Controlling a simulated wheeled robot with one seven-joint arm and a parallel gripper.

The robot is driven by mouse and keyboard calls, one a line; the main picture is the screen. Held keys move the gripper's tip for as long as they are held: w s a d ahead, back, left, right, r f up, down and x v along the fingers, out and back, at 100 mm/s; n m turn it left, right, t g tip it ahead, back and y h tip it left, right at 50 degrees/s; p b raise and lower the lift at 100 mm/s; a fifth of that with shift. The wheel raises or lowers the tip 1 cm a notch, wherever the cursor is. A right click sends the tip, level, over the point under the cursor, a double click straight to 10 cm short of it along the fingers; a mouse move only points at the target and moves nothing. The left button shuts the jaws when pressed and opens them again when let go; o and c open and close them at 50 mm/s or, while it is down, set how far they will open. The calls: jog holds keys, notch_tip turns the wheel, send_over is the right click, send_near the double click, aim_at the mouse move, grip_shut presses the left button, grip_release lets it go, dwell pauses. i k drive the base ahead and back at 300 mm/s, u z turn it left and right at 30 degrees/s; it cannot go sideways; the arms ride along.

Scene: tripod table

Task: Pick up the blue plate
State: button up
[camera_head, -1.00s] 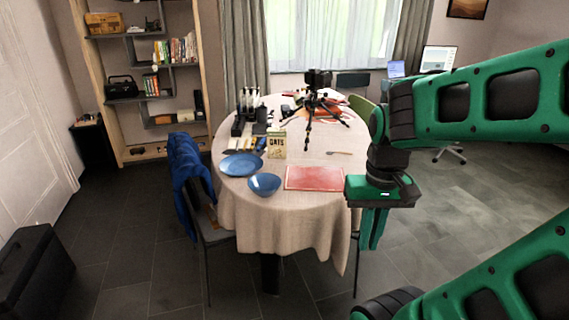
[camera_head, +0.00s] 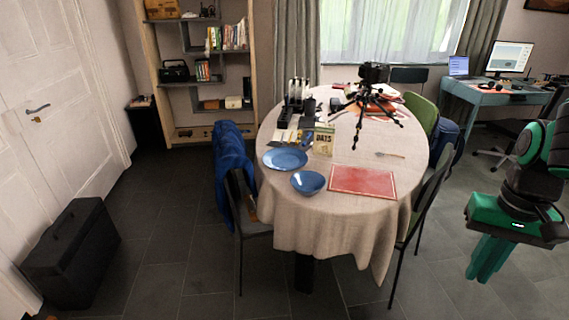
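The blue plate (camera_head: 285,159) lies flat on the cloth-covered table (camera_head: 320,215), near its left edge. A blue bowl (camera_head: 308,182) stands in front of it to the right, close to the table's near edge. My gripper (camera_head: 488,262) hangs in the right of the picture, pointing down, well to the right of the table and far from the plate. Its green fingers appear close together and nothing shows between them.
A red placemat (camera_head: 362,181), an oats box (camera_head: 323,141) and a camera tripod (camera_head: 372,100) are on the table. A chair with a blue jacket (camera_head: 230,165) stands at its left, another chair (camera_head: 424,205) at its right. A black case (camera_head: 70,252) is on the floor at left. Floor in front is open.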

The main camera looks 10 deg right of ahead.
aim_at(283, 158)
jog(key=z, duration=0.05)
jog(key=i, duration=1)
jog(key=u, duration=0.05)
